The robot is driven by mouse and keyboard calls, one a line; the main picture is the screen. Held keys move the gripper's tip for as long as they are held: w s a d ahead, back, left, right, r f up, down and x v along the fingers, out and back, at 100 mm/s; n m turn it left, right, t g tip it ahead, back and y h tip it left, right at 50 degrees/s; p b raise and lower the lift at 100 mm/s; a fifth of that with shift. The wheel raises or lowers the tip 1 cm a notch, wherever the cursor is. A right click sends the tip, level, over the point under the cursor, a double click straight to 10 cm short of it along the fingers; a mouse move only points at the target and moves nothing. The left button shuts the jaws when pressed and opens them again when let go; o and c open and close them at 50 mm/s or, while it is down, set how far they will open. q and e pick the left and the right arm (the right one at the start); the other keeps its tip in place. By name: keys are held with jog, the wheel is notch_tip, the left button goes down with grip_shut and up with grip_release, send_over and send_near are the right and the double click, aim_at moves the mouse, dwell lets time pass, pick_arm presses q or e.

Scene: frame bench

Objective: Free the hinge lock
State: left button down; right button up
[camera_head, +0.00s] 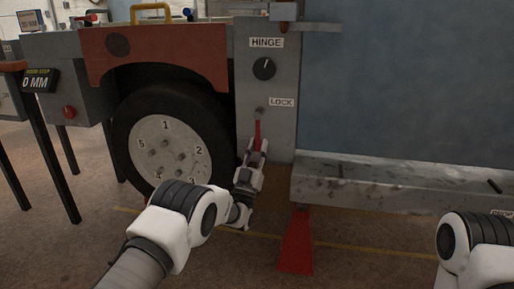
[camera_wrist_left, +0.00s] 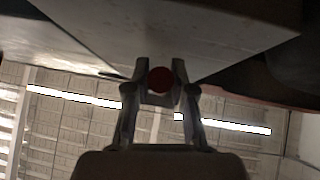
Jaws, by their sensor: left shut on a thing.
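The hinge lock is a red lever (camera_head: 257,132) on the grey panel (camera_head: 281,140), below the LOCK label (camera_head: 281,102). The lever hangs down from a small round pivot (camera_head: 259,111). My left gripper (camera_head: 257,150) is shut on the lower end of the lever. In the left wrist view the red round end of the lever (camera_wrist_left: 160,80) sits between the two fingers of the left gripper (camera_wrist_left: 160,92). The fingers hide part of the lever. A black HINGE knob (camera_head: 264,69) is above on the same panel. My right arm shows at the lower right, its gripper out of view.
A wheel with numbered nuts (camera_head: 168,150) stands left of the panel under a red fender (camera_head: 155,52). A grey ledge (camera_head: 400,185) runs to the right. A red stand (camera_head: 297,245) is on the floor below. A table with a readout (camera_head: 40,81) is at left.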

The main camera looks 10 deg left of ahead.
dwell(0.3)
pick_arm(q)
jog(key=c, duration=1)
grip_release()
jog(key=shift+d, duration=0.15)
jog(key=shift+o, duration=0.2)
jog(key=v, duration=1.2)
jog(key=shift+w, duration=0.1)
